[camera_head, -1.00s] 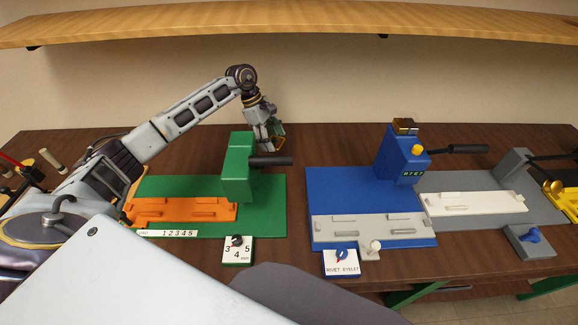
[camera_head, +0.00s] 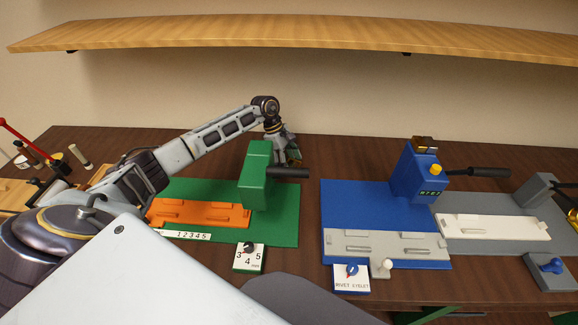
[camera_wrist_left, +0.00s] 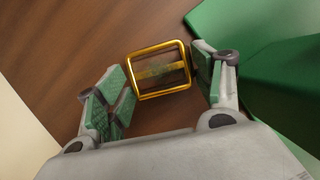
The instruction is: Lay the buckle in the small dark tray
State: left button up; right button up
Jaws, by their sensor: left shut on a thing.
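A gold rectangular buckle (camera_wrist_left: 158,70) sits between the green-padded fingers of my left gripper (camera_wrist_left: 158,82) in the left wrist view. The gripper is shut on it, with the dark wood table below. In the head view my left gripper (camera_head: 291,158) is behind the green press (camera_head: 257,175), low over the back of the table, and the press partly hides it. I cannot make out the small dark tray in either view. My right gripper is not in view.
The green base (camera_head: 285,215) of the press carries an orange fixture (camera_head: 205,213). A blue press (camera_head: 415,175) with a black lever stands to the right. A wooden shelf (camera_head: 300,38) runs along the wall above. Bare table (camera_head: 340,160) lies between the presses at the back.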

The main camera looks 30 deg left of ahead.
pick_arm(q)
notch_tip(320, 180, down, 2)
jog(key=shift+f, duration=0.2)
jog(key=shift+f, duration=0.1)
jog(key=o, duration=1)
jog(key=shift+o, duration=0.2)
